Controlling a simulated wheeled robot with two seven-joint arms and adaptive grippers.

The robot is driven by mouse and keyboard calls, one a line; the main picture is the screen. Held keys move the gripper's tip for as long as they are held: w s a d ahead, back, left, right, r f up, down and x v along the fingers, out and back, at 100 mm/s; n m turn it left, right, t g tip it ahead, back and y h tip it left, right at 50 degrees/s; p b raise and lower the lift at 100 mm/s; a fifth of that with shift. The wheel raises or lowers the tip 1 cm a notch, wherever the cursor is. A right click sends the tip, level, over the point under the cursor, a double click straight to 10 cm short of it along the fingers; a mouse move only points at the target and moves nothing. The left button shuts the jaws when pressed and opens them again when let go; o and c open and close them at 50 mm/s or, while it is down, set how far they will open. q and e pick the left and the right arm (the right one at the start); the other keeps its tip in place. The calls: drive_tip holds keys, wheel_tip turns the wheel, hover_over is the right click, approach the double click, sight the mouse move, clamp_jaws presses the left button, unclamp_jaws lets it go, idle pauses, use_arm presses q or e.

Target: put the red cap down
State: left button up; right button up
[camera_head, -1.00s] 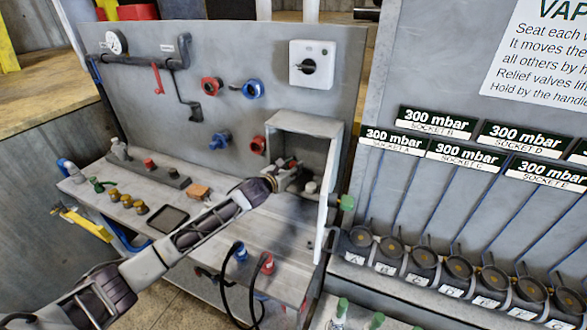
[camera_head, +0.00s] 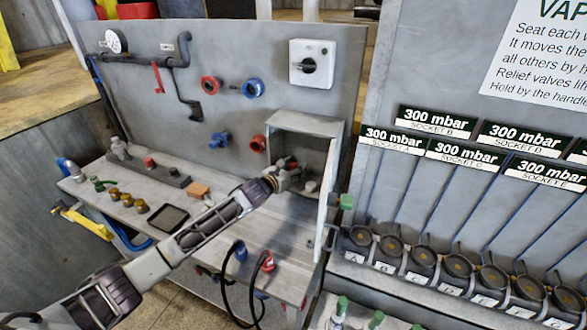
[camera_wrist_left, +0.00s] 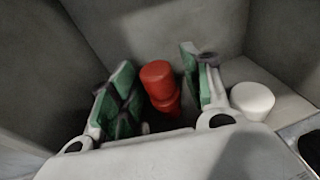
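The red cap (camera_wrist_left: 158,82) stands inside a small grey open-fronted box (camera_head: 306,124) on the bench. My left gripper (camera_wrist_left: 163,92) reaches into this box. In the left wrist view its two green-padded fingers are spread on either side of the cap, with a visible gap on each side. In the head view the left gripper (camera_head: 291,174) covers most of the cap. My right gripper is not in view.
A white round cap (camera_wrist_left: 252,101) stands right of the fingers in the box. The box walls are close around the gripper. A grey door panel (camera_head: 328,190) stands at its right. A black tray (camera_head: 168,217) and several fittings lie on the bench at left.

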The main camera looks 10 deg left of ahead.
use_arm(q)
drive_tip(key=shift+r, duration=0.15)
drive_tip(key=b+v, duration=0.1)
drive_tip(key=v, duration=1.1)
idle(0.6)
drive_tip(key=shift+s, duration=0.1)
idle(0.4)
